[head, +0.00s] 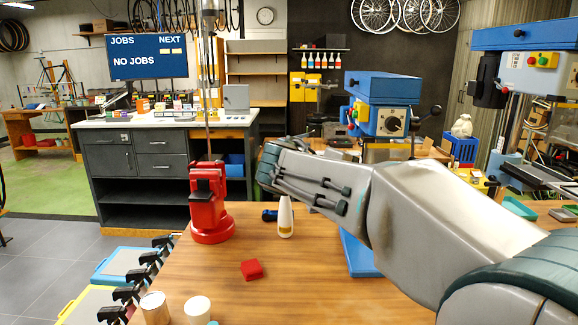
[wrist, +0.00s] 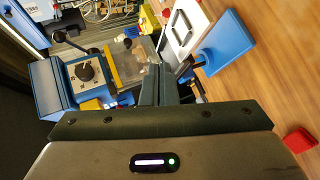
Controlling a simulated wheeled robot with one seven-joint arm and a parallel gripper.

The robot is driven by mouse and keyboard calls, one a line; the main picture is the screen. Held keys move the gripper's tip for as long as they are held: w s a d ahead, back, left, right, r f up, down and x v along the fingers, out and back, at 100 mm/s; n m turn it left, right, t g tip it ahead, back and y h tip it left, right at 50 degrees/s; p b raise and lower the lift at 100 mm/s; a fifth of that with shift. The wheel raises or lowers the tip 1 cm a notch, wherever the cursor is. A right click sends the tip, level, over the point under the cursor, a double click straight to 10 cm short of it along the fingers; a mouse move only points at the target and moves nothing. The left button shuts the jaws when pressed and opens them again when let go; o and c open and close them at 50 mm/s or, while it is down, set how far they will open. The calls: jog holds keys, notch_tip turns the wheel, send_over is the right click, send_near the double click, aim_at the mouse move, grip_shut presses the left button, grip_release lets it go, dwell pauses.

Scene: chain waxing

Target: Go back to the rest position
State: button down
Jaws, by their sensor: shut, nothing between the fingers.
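My gripper (wrist: 158,88) shows in the wrist view, with its dark fingers together and nothing between them. It is above the wooden bench (head: 310,275). In the head view my arm reaches in from the right to above the bench's middle, and I cannot make out the fingertips there. A white bottle (head: 285,217) stands on the bench below the arm's far end. A red block (head: 251,269) lies nearer, and it also shows at the right of the wrist view (wrist: 299,140).
A blue base (head: 357,254) is partly hidden by my arm. A blue drill press (head: 384,105) stands behind. A tin (head: 154,307) and white cup (head: 198,310) stand at the front left. The bench's front middle is clear.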

jog(key=s+d+f+m+g+y, duration=0.35)
jog(key=s+d+f+y, duration=0.2)
jog(key=s+f, duration=0.65)
jog(key=s+a+f+m+g+y, duration=0.1)
jog(key=s+a+f+m+y, duration=0.1)
jog(key=s+f, duration=0.2)
jog(key=s+a+f+m+y, duration=0.1)
jog(key=s+f+m+y, duration=0.1)
jog(key=s+f, duration=0.3)
jog(key=s, duration=0.3)
jog(key=shift+s+a+f+g, duration=0.25)
jog(key=shift+s+a+g, duration=0.1)
jog(key=shift+a, duration=0.05)
jog(key=c, duration=2.1)
grip_release()
jog(key=shift+y, duration=0.25)
jog(key=shift+c, duration=0.2)
